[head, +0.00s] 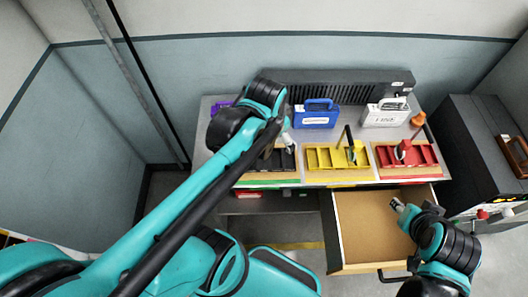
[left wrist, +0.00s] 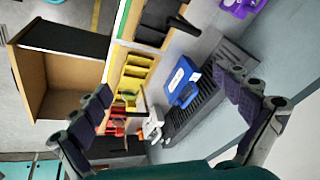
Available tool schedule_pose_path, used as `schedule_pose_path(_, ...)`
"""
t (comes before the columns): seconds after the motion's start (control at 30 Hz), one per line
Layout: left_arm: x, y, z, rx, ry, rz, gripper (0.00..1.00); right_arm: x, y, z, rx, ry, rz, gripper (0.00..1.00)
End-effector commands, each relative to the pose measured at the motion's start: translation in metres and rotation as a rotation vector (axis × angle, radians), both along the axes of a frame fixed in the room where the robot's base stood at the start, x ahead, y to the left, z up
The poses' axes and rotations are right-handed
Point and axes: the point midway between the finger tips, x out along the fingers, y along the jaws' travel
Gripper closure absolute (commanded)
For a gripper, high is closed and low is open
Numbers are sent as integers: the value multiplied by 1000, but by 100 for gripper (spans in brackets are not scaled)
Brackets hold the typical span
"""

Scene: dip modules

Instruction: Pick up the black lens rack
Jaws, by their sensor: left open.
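The black lens rack (head: 287,160) sits on the bench at the left end of a row of racks, partly hidden by my left arm. In the left wrist view the black rack (left wrist: 160,17) shows at the top edge, partly cut off. My left gripper (head: 288,140) is above and just behind the black rack in the head view. In the left wrist view its fingers (left wrist: 163,82) are spread wide with nothing between them. My right gripper (head: 397,205) hangs over the open drawer, too small to tell its opening.
A yellow rack (head: 335,158) and a red rack (head: 406,157) stand to the right. The open drawer (head: 365,225) juts out in front.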

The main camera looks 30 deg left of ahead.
Motion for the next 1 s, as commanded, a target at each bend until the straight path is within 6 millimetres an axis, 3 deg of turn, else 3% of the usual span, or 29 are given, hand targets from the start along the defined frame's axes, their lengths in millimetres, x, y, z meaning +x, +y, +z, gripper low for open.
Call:
schedule_pose_path(0.2, 39, 31, -29, 108, 218, -251, 0, 0, 0, -2, 0, 0, 0, 60)
schedule_pose_path(0.4, 62, 56, -64, 143, 399, -475, 0, 0, 0, -2, 0, 0, 0, 60)
schedule_pose_path(0.6, 69, 67, -85, 142, 480, -582, 0, 0, 0, -2, 0, 0, 0, 60)
schedule_pose_path(1.0, 66, 70, -134, 142, 488, -595, 0, 0, 0, -9, 0, 0, 0, 60)
